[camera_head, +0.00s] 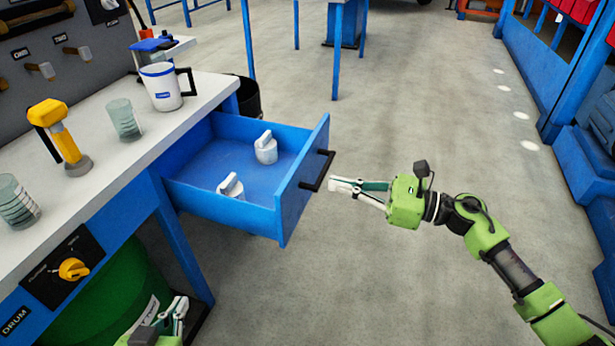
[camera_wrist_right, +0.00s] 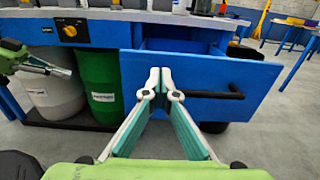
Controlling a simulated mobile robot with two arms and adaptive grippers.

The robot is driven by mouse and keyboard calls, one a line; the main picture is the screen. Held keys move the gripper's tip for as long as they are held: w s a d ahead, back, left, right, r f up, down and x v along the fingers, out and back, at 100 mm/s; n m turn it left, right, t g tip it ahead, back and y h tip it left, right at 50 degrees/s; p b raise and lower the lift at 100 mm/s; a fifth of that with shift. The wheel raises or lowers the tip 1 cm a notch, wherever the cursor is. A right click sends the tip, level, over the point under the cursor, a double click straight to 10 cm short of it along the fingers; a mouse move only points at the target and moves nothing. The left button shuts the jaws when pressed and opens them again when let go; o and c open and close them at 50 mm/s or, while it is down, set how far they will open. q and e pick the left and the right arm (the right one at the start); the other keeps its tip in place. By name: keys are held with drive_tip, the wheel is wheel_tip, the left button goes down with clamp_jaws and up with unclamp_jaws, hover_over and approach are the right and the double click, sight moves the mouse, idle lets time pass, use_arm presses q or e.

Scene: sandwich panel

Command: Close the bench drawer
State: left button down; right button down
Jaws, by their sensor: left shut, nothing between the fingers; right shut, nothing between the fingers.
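The blue bench drawer (camera_head: 292,195) stands pulled out from under the white bench top (camera_head: 180,112), with two white objects inside. Its black handle (camera_head: 318,170) is on the front panel. My right gripper (camera_head: 335,185) is shut and empty, just in front of the drawer front near the handle. In the right wrist view, the shut fingertips (camera_wrist_right: 160,72) point at the blue drawer front (camera_wrist_right: 215,75), left of the black handle (camera_wrist_right: 205,93); I cannot tell whether they touch it. My left gripper (camera_head: 178,312) is low by the bench front, shut and empty. It also shows in the right wrist view (camera_wrist_right: 62,72).
A white mug (camera_head: 163,88), clear glasses (camera_head: 123,120) and a yellow tool (camera_head: 62,140) stand on the bench top. A green drum (camera_head: 105,295) is under the bench. A black bin (camera_head: 248,97) stands behind the drawer. The grey floor to the right is clear.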

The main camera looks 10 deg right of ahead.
sight(295, 174)
drive_tip(key=x, duration=0.6)
drive_tip(key=shift+w+a, duration=0.3)
use_arm(q)
drive_tip(key=shift+w+d+r, duration=0.1)
drive_tip(key=shift+w+r, duration=0.1)
drive_tip(key=shift+r, duration=0.05)
use_arm(e)
drive_tip(key=shift+w+a, duration=0.15)
drive_tip(key=shift+a, duration=0.1)
